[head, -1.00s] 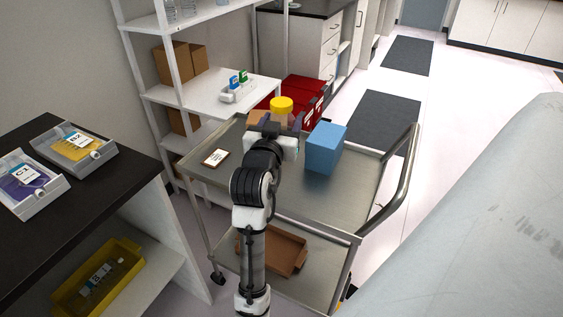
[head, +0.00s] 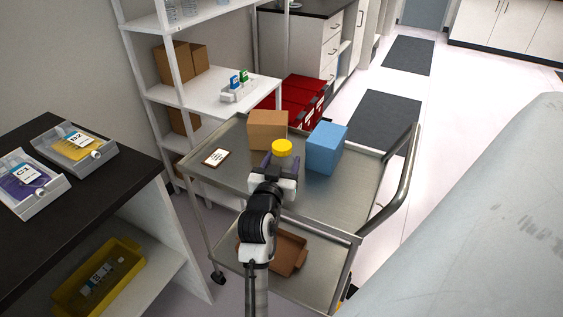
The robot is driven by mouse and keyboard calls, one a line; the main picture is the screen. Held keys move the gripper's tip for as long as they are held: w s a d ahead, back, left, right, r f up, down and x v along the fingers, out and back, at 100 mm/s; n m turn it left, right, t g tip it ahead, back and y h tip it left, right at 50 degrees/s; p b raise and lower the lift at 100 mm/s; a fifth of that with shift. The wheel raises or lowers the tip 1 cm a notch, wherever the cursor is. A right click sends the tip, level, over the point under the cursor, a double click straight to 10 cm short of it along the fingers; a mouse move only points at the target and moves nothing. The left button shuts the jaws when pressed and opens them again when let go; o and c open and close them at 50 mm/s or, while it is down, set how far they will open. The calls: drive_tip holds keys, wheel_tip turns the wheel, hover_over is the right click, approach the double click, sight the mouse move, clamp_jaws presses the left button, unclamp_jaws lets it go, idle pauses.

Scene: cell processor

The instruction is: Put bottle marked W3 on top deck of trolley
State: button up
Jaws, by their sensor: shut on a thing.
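A bottle with a yellow cap (head: 282,146) is between the fingers of my gripper (head: 282,164), which is shut on it. Its body and any W3 marking are hidden behind the gripper. The bottle is over the top deck of the metal trolley (head: 335,212), in front of the cardboard box and left of the blue box. I cannot tell whether its base touches the deck.
A cardboard box (head: 267,130), a blue box (head: 327,148) and a small labelled card (head: 216,158) stand or lie on the top deck. The deck's front right is clear. A brown tray (head: 290,254) lies on the lower deck. A handle (head: 403,180) rises at the right.

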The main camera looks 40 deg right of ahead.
drive_tip(key=shift+f, duration=0.2)
drive_tip(key=o, duration=1.4)
drive_tip(key=shift+r, duration=0.1)
